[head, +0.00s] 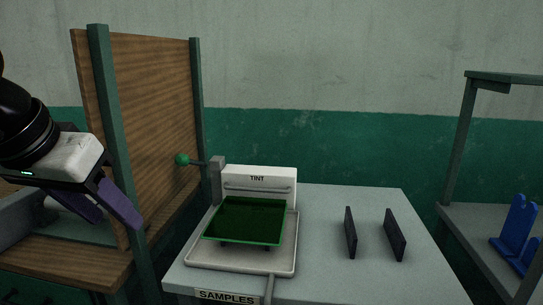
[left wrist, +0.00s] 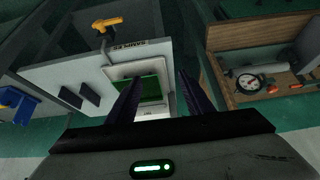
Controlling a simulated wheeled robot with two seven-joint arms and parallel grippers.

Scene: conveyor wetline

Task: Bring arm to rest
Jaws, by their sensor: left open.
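My left arm comes in from the left in the head view. Its white gripper body ends in purple fingers, and the left gripper (head: 118,218) is open and empty beside the green post of the wooden panel. In the left wrist view both fingers of the left gripper (left wrist: 158,82) stand apart with nothing held between them. Beyond the gap lies the white tint unit with its dark green tray (left wrist: 151,90). My right arm and gripper do not show.
The tint unit (head: 259,178) with its green tray (head: 245,222) and green-knobbed lever (head: 183,159) stands on the grey table (head: 330,275). Two dark upright plates (head: 350,232) (head: 395,235) are right of it. The wooden panel (head: 155,120) stands close to my gripper. A blue holder (head: 516,235) sits far right.

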